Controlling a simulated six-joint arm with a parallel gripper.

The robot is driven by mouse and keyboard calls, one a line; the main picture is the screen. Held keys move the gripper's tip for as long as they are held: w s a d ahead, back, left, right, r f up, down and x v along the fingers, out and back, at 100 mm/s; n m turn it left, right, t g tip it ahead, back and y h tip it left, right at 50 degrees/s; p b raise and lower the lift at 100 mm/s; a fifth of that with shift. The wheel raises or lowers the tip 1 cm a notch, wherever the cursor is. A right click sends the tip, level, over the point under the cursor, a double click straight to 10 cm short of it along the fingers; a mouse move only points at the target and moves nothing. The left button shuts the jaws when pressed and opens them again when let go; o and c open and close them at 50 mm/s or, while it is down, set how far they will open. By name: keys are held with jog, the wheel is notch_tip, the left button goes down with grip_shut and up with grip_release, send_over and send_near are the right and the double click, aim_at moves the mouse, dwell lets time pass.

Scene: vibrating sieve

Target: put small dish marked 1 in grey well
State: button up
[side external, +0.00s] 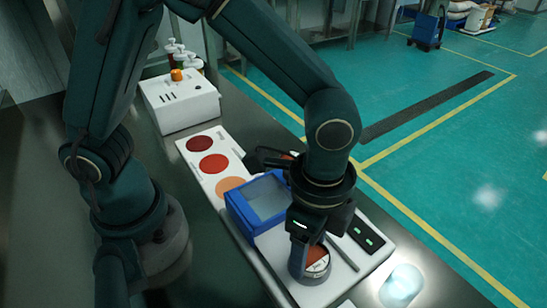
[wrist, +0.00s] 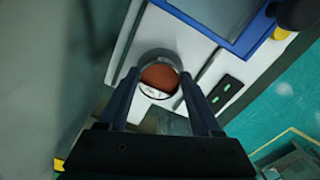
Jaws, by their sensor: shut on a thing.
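A small round dish (side external: 317,262) with red-brown contents and a white marked label is between my gripper's fingers at the front of the white panel. The label is too small to read. It also shows in the wrist view (wrist: 160,78). My gripper (wrist: 158,88) is shut on the dish, one finger on each side. A grey round rim (wrist: 158,53) shows around the dish's far side; I cannot tell whether it is the dish's wall or the grey well. My wrist and fingers hide part of this spot in the side view.
A blue-framed sieve tray (side external: 238,208) stands just behind my gripper. A dark switch panel with green lights (side external: 366,237) lies to the right. Further back are colored discs (side external: 213,164) and a white box (side external: 180,104). A glowing clear vessel (side external: 402,284) stands front right.

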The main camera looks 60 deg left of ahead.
jog(key=shift+f, duration=0.6)
jog(key=o, duration=1.3)
jog(key=shift+f, duration=0.1)
jog(key=shift+o, duration=0.2)
notch_tip(320, 180, up, 11)
jog(key=s+a+r+n+t, duration=0.1)
jog(key=s+a+n+t, duration=0.1)
jog(key=a+n, duration=0.4)
jog(key=s+a+r+n+t, duration=0.1)
jog(key=s+a+n+t, duration=0.1)
jog(key=a+n, duration=0.5)
jog(key=shift+a+n+t, duration=0.3)
jog(key=shift+a+t, duration=0.5)
jog(key=shift+a, duration=0.5)
